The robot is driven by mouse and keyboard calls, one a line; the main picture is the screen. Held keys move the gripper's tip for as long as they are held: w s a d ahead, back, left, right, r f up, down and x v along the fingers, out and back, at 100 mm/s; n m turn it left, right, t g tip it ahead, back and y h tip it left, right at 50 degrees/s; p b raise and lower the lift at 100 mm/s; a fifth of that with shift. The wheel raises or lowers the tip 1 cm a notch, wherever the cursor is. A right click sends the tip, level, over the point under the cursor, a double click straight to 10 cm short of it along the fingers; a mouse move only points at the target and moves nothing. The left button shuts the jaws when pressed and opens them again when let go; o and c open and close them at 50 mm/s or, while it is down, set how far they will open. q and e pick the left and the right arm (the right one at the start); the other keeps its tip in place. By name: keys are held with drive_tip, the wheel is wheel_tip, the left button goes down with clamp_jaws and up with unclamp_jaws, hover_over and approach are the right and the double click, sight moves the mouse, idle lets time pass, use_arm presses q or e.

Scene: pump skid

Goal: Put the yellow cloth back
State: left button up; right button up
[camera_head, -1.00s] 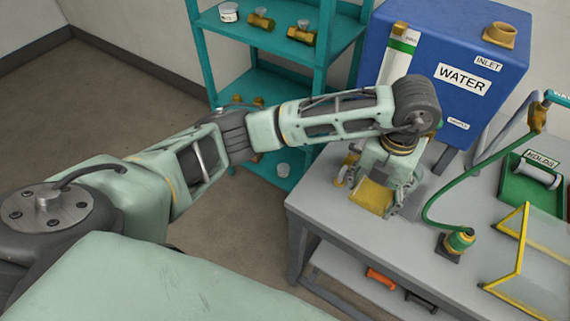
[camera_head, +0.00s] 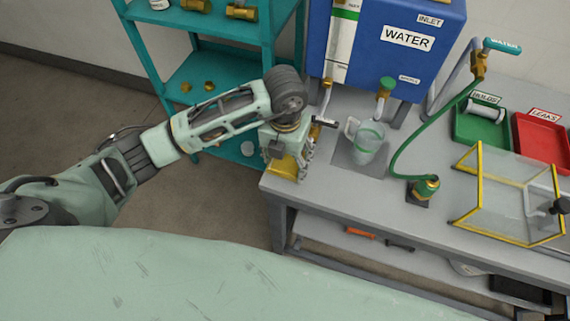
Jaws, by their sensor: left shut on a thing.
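The yellow cloth (camera_head: 285,167) is at the left end of the grey bench (camera_head: 330,205), under my left gripper (camera_head: 290,165). My left gripper points down and is shut on the cloth, near the bench's left edge. The gripper hides part of the cloth, and I cannot tell whether the cloth touches the bench top. My right gripper is not in view.
A clear jug (camera_head: 368,146) stands right of my left gripper, below the blue water tank (camera_head: 388,50). A green hose (camera_head: 412,143) runs to a brass fitting (camera_head: 426,187). Green (camera_head: 474,130) and red (camera_head: 541,143) trays and a yellow-framed guard (camera_head: 505,200) fill the right side. A teal shelf (camera_head: 205,75) stands behind my arm.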

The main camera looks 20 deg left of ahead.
sight(285, 164)
use_arm(q)
wheel_tip(285, 164, down, 3)
drive_tip(key=shift+s+f+p, duration=0.1)
drive_tip(key=shift+f+p, duration=0.1)
drive_tip(key=shift+p, duration=0.45)
drive_tip(key=shift+f, duration=0.2)
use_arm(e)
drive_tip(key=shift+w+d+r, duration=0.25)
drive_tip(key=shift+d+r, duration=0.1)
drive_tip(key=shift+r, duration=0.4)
use_arm(q)
drive_tip(key=shift+f, duration=0.1)
drive_tip(key=shift+f, duration=0.15)
drive_tip(key=o, duration=1.1)
drive_tip(key=shift+o, duration=0.2)
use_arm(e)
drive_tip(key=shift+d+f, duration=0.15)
